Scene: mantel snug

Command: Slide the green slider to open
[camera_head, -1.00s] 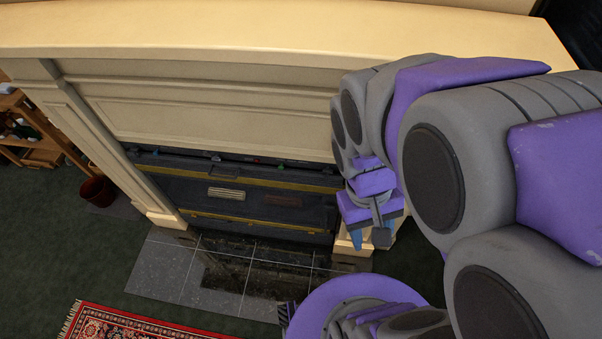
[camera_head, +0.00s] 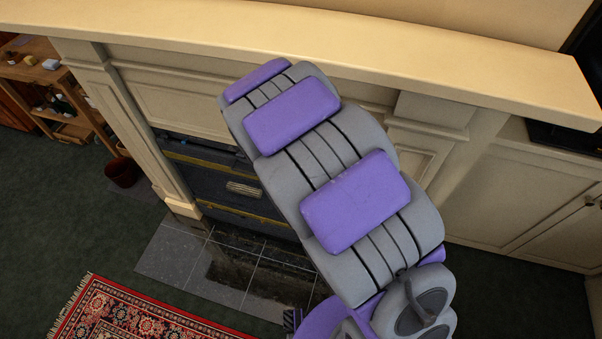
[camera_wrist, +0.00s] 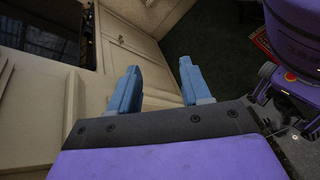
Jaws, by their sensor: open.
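I cannot make out the green slider in either current view; my arm covers part of the fireplace front in the head view. The dark fireplace insert (camera_head: 215,192) shows to the left of my arm, with yellow strips and a pale slatted plate (camera_head: 243,188). My gripper (camera_wrist: 158,76) is open and empty in the wrist view, its two blue fingers well apart. It points towards a cream cabinet front and the floor. In the head view my arm hides the gripper.
The cream mantel shelf (camera_head: 300,62) runs across above my arm. Cream cabinet doors (camera_head: 535,195) stand at right, with a dark screen (camera_head: 565,150) above. A red rug (camera_head: 130,315) and grey tiles (camera_head: 180,258) lie in front. A wooden shelf (camera_head: 75,70) and dark red bin (camera_head: 122,172) are at left.

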